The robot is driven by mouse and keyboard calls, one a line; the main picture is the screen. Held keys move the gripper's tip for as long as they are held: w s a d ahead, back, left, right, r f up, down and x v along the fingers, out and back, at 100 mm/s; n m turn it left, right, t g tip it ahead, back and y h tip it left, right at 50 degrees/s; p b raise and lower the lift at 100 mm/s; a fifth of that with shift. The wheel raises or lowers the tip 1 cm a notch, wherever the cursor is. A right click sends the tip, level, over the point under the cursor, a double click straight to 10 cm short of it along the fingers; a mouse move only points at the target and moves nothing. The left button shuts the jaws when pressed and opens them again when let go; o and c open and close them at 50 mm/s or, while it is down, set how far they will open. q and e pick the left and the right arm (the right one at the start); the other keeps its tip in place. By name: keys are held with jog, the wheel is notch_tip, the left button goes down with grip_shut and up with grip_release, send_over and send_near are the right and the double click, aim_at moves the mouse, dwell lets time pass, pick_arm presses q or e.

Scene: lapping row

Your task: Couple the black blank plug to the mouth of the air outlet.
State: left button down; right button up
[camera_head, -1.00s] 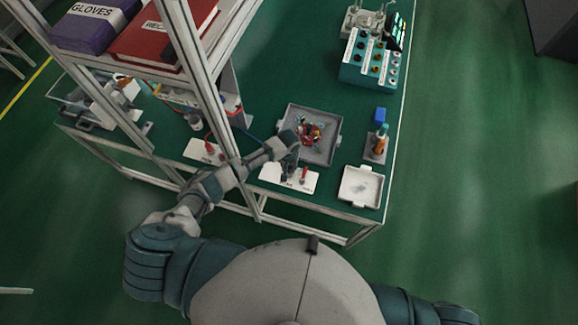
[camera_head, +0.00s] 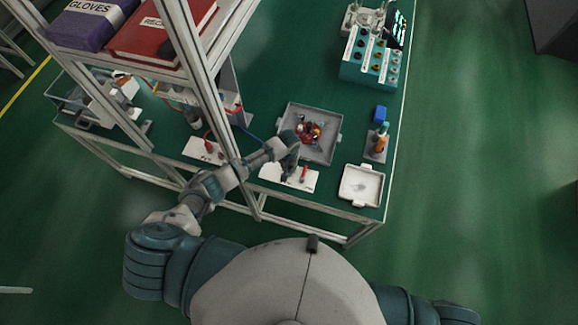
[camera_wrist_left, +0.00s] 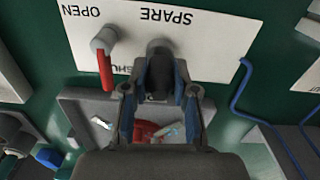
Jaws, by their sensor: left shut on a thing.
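The black blank plug (camera_wrist_left: 160,77) is held upright between the blue-edged fingers of my left gripper (camera_wrist_left: 160,100) in the left wrist view. The air outlet (camera_wrist_left: 160,46), a grey round stub on a white plate (camera_wrist_left: 215,48) marked SPARE, shows just beyond the plug and is partly hidden by it. Plug and outlet overlap in this view; I cannot tell whether they touch or are coupled. In the head view my left gripper (camera_head: 287,168) is over the white plate (camera_head: 268,171), and the plug is too small to make out. My right gripper is out of view.
A red valve lever (camera_wrist_left: 105,70) stands beside the outlet; it also shows in the head view (camera_head: 304,173). A grey tray (camera_head: 328,153) with red and other small parts lies behind the gripper. A shelf post (camera_head: 205,95) rises close to my left arm. A white tray (camera_head: 352,197) is right.

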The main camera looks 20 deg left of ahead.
pick_arm(q)
jog(key=shift+f+b, duration=0.3)
jog(key=shift+f, duration=0.3)
jog(key=c, duration=0.8)
grip_release()
notch_tip(320, 180, up, 12)
